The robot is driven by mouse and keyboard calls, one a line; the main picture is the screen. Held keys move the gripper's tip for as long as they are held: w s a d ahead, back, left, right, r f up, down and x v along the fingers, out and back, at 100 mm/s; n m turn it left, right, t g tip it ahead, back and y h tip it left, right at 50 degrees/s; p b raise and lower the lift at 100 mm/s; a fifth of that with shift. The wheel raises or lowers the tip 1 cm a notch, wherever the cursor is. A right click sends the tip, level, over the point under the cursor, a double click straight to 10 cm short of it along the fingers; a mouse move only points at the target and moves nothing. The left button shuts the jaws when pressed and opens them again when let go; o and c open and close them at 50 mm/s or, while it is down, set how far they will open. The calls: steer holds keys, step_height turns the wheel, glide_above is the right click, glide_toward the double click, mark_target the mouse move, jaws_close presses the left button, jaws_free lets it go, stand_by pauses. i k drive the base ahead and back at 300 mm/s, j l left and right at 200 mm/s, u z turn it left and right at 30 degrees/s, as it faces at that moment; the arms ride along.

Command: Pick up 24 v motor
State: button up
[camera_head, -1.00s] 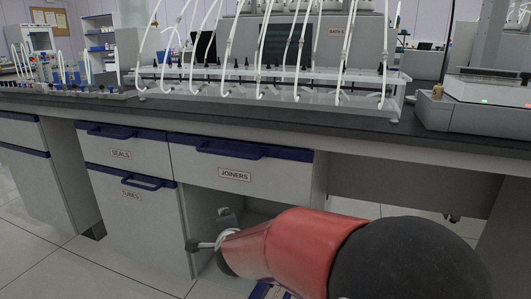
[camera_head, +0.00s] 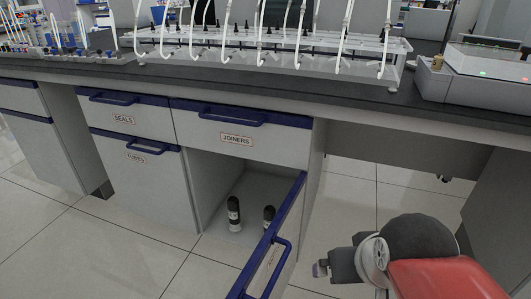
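Two short upright cylinders, dark with pale bands and bases, stand inside the open compartment under the JOINERS drawer. One cylinder (camera_head: 234,214) stands at the left in full view. The other cylinder (camera_head: 268,219) stands to its right, partly hidden by the open blue-edged front (camera_head: 277,238). They may be motors; their markings are too small to read. My gripper (camera_head: 320,269) is at the lower right, outside the compartment and apart from both cylinders. Its fingers are small and seen from the side, so their opening cannot be told. Nothing visible is held.
The open front with its blue handle (camera_head: 268,268) juts out between my gripper and the cylinders. The SEALS drawer (camera_head: 123,119), TUBES front (camera_head: 137,158) and JOINERS drawer (camera_head: 237,139) are shut. The dark worktop (camera_head: 250,103) runs above. Tiled floor to the left is clear.

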mark_target(270, 211)
steer(key=i+l, duration=0.15)
steer(key=i+l+u, duration=0.15)
steer(key=u, duration=0.2)
steer(key=i+l+u, duration=0.1)
steer(key=u, duration=0.25)
steer(key=l+u, duration=0.35)
steer(key=u, duration=1.15)
steer(key=k+l, duration=0.1)
steer(key=l, duration=0.15)
steer(key=k+l, duration=0.15)
steer(key=l, duration=0.15)
